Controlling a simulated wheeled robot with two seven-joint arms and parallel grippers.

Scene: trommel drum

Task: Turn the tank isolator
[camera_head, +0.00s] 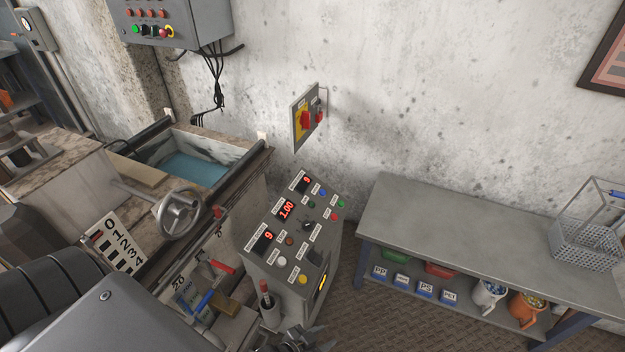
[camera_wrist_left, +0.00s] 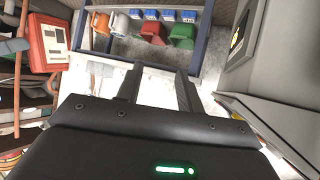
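A grey switch panel (camera_head: 296,140) is mounted on the wall above the control console in the head view. My left gripper (camera_head: 302,340) shows partly at the bottom edge of the head view, well below the panel and in front of the console. In the left wrist view its two fingers (camera_wrist_left: 157,82) are apart with nothing between them. My right gripper is not in view.
The control console (camera_head: 290,240) with lit red displays stands below the panel. A water tank (camera_head: 190,165) and a handwheel (camera_head: 180,213) are to its left. A grey bench (camera_head: 440,225) stands to the right, with bins on its lower shelf. The wall around the panel is clear.

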